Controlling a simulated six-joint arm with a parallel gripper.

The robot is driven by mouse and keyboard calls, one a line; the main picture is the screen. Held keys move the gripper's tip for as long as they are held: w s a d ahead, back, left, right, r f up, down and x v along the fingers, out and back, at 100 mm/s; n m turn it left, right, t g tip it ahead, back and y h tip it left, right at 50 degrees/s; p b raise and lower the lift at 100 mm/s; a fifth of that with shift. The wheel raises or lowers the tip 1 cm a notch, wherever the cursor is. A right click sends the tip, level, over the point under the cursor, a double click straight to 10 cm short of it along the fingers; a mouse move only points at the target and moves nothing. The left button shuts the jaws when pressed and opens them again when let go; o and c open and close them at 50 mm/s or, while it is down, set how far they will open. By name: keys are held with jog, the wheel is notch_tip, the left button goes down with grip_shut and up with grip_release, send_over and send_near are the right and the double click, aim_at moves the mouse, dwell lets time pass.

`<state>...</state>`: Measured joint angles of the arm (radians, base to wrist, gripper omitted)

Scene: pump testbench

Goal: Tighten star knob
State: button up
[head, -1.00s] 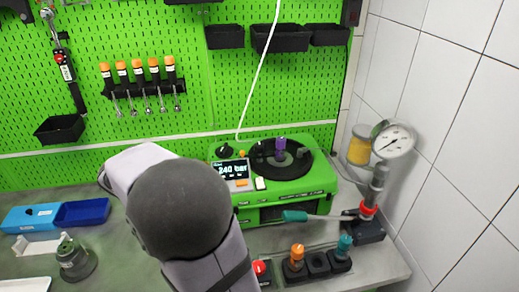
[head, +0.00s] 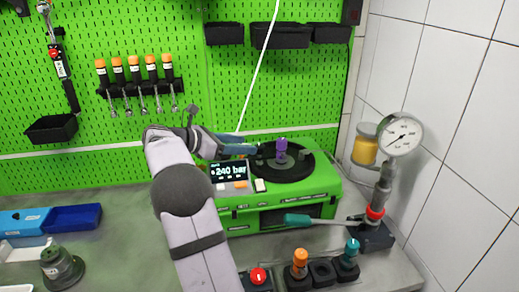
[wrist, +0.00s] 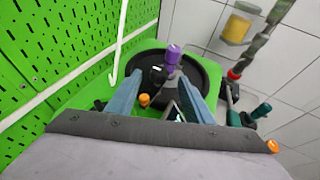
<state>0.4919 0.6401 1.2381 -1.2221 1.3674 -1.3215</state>
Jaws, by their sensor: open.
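A purple knob (head: 281,150) stands upright in the middle of the black disc (head: 300,168) on top of the green pump tester. It also shows in the wrist view (wrist: 173,53), just beyond my fingertips; its lobes are too small to make out. My gripper (head: 247,145) is above the left part of the tester, left of the purple knob and apart from it. In the wrist view my gripper (wrist: 159,78) has its two blue fingers spread, with nothing held between them.
The tester's display (head: 229,171) reads 240 bar. A pressure gauge (head: 402,134) and a teal-handled lever (head: 310,220) stand at the right, near the tiled wall. A white cable (head: 259,72) hangs behind the tester. Sockets with knobs (head: 300,262) line the front.

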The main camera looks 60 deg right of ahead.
aim_at(260, 145)
jog(key=shift+p+x, duration=1.15)
jog(key=shift+x, duration=2.5)
jog(key=shift+f, duration=0.1)
jog(key=c, duration=1)
jog(key=shift+w+p, duration=0.1)
jog(key=shift+p, duration=0.2)
jog(key=shift+c, duration=0.2)
